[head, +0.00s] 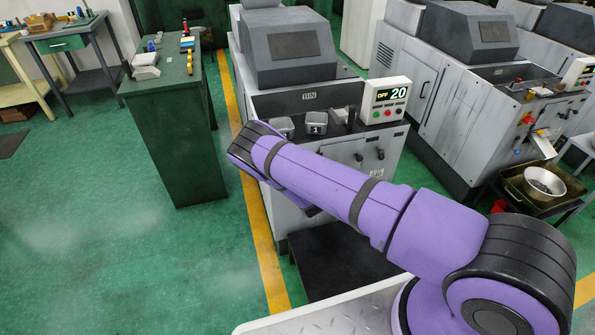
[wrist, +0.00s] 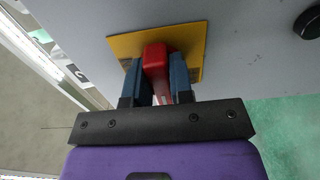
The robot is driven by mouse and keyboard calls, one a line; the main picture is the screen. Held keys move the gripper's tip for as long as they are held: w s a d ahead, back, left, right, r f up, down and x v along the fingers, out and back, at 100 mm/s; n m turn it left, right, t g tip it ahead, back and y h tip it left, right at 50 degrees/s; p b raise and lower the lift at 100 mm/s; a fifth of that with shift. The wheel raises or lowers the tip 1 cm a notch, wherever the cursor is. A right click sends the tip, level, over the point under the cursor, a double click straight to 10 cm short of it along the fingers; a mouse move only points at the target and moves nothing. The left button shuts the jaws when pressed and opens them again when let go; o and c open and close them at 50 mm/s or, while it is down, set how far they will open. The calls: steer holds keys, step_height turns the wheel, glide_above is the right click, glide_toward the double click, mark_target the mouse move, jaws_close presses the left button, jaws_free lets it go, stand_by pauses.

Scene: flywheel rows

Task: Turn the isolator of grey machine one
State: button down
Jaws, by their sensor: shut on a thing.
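The grey machine (head: 290,45) stands in front of me, with a control box (head: 385,100) reading "OFF 20" on its ledge. In the wrist view, a red isolator handle (wrist: 156,62) sits on a yellow plate (wrist: 192,38) on a grey panel. My gripper (wrist: 157,75) has its two blue fingers on either side of the red handle and is shut on it. The lower end of the handle shows between the fingers. In the head view, my purple arm reaches to the machine's left side, and my gripper and the isolator are hidden there.
A dark green bench (head: 165,90) with small items stands left of the machine, across a yellow floor line (head: 262,235). A dark low platform (head: 340,258) lies at the machine's foot. A black round knob (wrist: 307,22) is on the same panel.

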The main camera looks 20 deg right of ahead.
steer(key=c, duration=1)
jaws_free()
steer(key=shift+s, duration=0.1)
steer(key=s, duration=1)
steer(key=shift+s, duration=0.4)
